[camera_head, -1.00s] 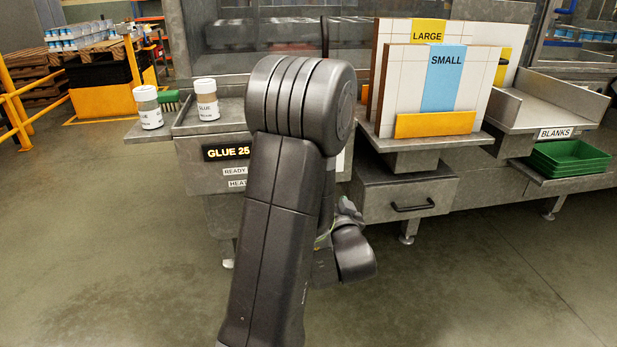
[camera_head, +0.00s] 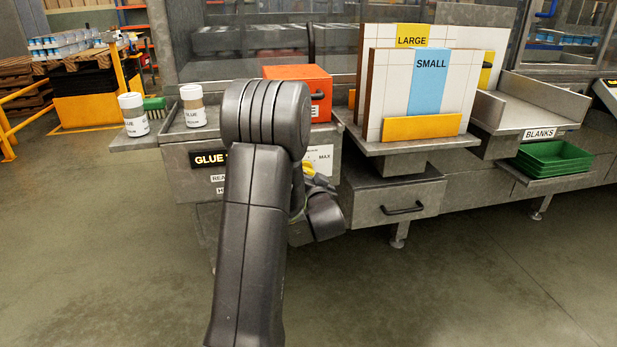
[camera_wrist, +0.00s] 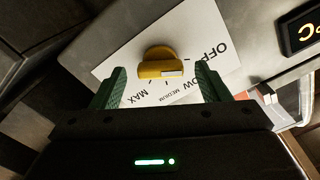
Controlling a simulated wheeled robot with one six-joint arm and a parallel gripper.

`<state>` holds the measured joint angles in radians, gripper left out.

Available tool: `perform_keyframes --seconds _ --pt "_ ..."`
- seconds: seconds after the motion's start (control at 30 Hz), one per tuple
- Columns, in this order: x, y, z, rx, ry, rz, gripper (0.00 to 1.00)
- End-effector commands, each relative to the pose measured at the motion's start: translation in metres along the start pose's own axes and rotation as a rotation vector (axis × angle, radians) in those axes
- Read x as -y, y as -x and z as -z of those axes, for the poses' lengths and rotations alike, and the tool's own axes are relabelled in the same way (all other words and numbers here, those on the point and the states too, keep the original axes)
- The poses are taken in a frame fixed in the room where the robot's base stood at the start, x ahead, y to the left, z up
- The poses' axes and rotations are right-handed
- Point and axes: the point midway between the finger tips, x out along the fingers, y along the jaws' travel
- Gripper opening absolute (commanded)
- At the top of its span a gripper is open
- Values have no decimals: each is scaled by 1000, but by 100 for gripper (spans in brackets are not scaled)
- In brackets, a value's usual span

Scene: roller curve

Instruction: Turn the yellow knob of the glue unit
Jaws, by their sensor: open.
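The yellow knob (camera_wrist: 158,66) sits on a white dial plate (camera_wrist: 190,45) marked OFF, LOW, MEDIUM and MAX in the wrist view. A white mark is on the knob's lower right; I cannot tell its exact setting. My gripper (camera_wrist: 160,84) is open, its green fingers on either side of the knob's near side, with gaps and nothing held. The tips look level with or just short of the knob; contact is not visible. In the head view the glue unit (camera_head: 178,183) is partly hidden by my arm. A bit of yellow (camera_head: 308,169) shows beside my wrist.
Two glue jars (camera_head: 133,114) (camera_head: 193,106) stand at the unit's left. An orange-red box (camera_head: 300,82) is on top behind my arm. A drawer (camera_head: 398,202) and a board rack (camera_head: 424,126) are to the right. The floor in front is clear.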

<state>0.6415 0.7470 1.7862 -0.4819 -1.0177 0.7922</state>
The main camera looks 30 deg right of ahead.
Motion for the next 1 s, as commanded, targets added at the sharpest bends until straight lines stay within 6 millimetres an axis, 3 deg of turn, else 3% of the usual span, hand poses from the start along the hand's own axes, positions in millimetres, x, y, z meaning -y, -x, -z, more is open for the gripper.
perform_keyframes --seconds 0.17,0.3,0.4,0.73,1.0 --pt "0 0 0 0 0 0 67" --pt "0 0 0 0 0 0 40" --pt "0 0 0 0 0 0 24" --pt "0 0 0 0 -51 0 24" --pt "0 0 0 1 -227 -1 24"
